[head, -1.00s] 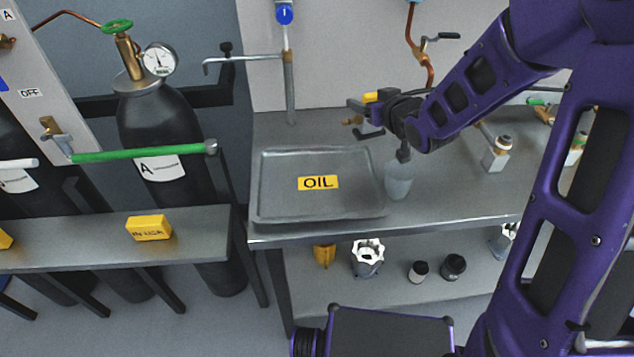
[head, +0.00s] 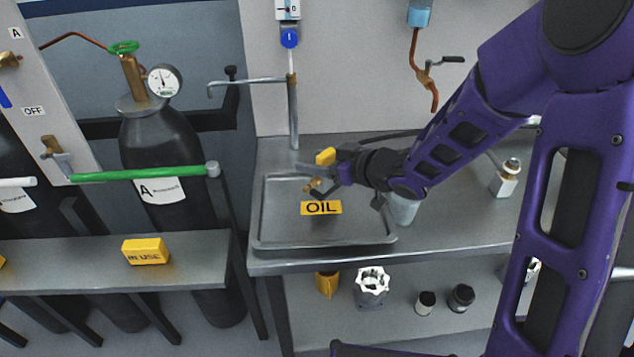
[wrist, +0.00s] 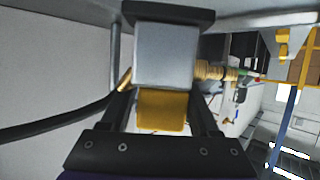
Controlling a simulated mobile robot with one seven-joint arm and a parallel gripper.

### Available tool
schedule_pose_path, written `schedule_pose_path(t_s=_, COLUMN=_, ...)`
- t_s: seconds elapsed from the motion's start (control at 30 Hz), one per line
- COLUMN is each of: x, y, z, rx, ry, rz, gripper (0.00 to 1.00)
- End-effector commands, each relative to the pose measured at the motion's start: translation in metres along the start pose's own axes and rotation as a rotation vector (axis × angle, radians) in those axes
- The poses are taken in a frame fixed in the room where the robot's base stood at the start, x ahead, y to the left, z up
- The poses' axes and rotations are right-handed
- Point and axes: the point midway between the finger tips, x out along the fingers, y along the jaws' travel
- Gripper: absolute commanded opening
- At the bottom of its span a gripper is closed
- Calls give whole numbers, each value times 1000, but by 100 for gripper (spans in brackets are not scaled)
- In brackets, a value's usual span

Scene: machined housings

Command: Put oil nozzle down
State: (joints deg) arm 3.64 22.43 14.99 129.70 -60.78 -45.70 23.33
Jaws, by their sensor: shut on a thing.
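My gripper (head: 328,172) is shut on the oil nozzle, over the back right part of the grey tray (head: 277,215) with the yellow OIL label (head: 321,208). In the head view a yellow part (head: 326,157) and a small brass part (head: 313,185) of the nozzle show at the fingers. In the wrist view the nozzle is a silver block (wrist: 166,55) with a yellow part and a brass fitting on its right, between the dark fingers. It appears held above the tray; the exact gap is hard to tell.
A translucent cup (head: 404,208) stands right of the tray, partly behind my arm. A metal post (head: 293,112) with a side arm rises behind the tray. A white block with a brass top (head: 506,178) stands farther right. The tray's front left is bare.

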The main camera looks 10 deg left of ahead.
Motion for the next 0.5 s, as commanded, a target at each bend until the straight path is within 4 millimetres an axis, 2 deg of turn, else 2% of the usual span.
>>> schedule_pose_path(t_s=0.3, x=15, y=-1, z=35, rx=1, ry=0, rz=-1, gripper=0)
schedule_pose_path(t_s=0.5, x=15, y=0, z=35, rx=-1, ry=1, rz=1, gripper=0)
